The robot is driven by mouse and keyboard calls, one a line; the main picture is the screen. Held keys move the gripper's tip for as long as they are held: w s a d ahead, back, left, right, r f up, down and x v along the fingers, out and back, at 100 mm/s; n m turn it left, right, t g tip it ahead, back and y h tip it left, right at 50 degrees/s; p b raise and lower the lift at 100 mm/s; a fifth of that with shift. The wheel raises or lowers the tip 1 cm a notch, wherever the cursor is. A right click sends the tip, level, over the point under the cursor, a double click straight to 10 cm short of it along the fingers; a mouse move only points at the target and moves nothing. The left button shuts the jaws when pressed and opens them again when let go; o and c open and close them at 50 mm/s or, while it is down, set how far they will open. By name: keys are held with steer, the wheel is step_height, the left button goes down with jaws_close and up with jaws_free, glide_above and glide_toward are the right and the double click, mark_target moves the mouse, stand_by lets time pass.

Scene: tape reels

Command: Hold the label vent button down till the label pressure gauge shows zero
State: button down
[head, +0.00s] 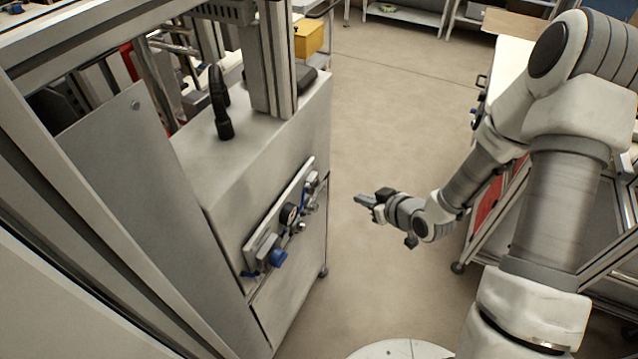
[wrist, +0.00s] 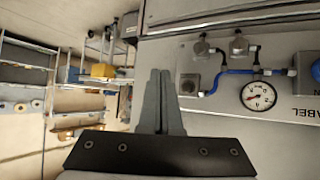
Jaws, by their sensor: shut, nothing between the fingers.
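The label pressure gauge (wrist: 258,95), a round white dial with a black rim, is right of my fingers in the wrist view, by the word LABEL. Its needle is too small to read surely. In the head view the gauge (head: 288,214) sits mid-panel on the cabinet's side. A square grey unit with a round dark face (wrist: 188,84), possibly the vent button, lies just right of my fingertips in the wrist view; I see no label on it. My gripper (wrist: 160,76) is shut and empty. In the head view my gripper (head: 362,201) is right of the panel, apart from it.
Blue tubing (wrist: 236,71) links two grey fittings (wrist: 201,48) to the panel. A blue knob (head: 277,257) sits at the panel's near end. The grey cabinet (head: 285,290) is on the left. Open floor (head: 375,120) lies between it and a cart on the right.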

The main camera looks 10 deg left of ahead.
steer(key=w+a+b, duration=0.1)
steer(key=w+a, duration=0.1)
steer(key=a, duration=0.5)
steer(key=shift+w+a, duration=0.3)
steer(key=shift+w, duration=0.05)
steer(key=shift+a, duration=0.1)
stand_by(1.7)
steer(key=shift+w+a+b, duration=0.15)
steer(key=shift+a+b, duration=0.15)
steer(key=shift+b, duration=0.15)
steer(key=shift+w+a, duration=0.1)
steer(key=shift+a, duration=0.3)
stand_by(1.3)
steer(key=shift+d, duration=0.1)
stand_by(1.8)
steer(key=shift+s+d+b, duration=0.3)
steer(key=shift+d, duration=0.4)
steer(key=shift+d, duration=0.1)
steer(key=shift+s+d, duration=0.3)
steer(key=shift+d, duration=0.45)
steer(key=shift+s+d, duration=0.25)
steer(key=shift+d, duration=0.55)
steer(key=shift+s+d, duration=0.3)
steer(key=shift+d, duration=0.45)
